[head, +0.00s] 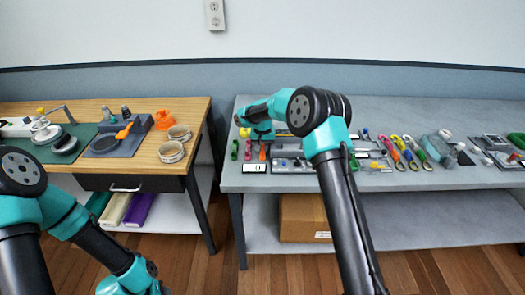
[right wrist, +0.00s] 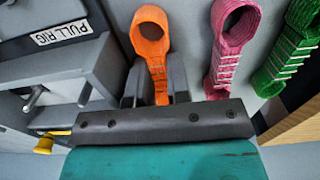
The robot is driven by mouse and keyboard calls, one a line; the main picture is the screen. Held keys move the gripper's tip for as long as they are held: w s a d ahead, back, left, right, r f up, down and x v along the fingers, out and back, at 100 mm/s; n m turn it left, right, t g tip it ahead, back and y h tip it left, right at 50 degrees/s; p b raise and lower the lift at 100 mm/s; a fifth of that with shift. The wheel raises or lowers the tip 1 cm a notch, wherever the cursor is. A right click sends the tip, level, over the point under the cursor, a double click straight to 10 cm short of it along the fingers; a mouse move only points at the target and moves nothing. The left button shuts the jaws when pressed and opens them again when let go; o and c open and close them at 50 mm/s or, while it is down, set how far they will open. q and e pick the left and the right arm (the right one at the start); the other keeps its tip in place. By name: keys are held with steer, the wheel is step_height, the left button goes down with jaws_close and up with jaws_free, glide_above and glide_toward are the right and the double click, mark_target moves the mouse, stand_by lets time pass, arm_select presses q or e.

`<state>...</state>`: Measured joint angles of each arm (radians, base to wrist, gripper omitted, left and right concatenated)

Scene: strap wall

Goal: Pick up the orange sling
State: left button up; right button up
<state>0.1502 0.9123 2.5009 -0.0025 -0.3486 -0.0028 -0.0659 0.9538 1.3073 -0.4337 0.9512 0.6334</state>
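The fingers stand on either side of the strap, apart, with a small gap visible. In the head view the orange sling (head: 262,152) shows as a small strip just below my right gripper (head: 258,134) at the left end of the grey bench (head: 290,182). The lower end of the strap is hidden behind the gripper body.
A pink sling (right wrist: 228,50) and a green sling (right wrist: 288,50) are right of the orange one in the wrist view.

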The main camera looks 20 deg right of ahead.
mark_target(263, 149)
steer(key=shift+r, duration=0.15)
jaws_close()
steer(key=shift+r, duration=1.5)
steer(key=shift+s+r, duration=0.15)
steer(key=shift+s, duration=0.05)
steer(key=s+a, duration=0.1)
steer(key=s, duration=0.4)
steer(key=s+a+r, duration=0.1)
steer(key=s+a, duration=0.1)
steer(key=s, duration=0.3)
steer(key=s+a, duration=0.2)
steer(key=s, duration=0.3)
steer(key=shift+r, duration=0.2)
steer(key=shift+w, duration=0.1)
steer(key=shift+d, duration=0.1)
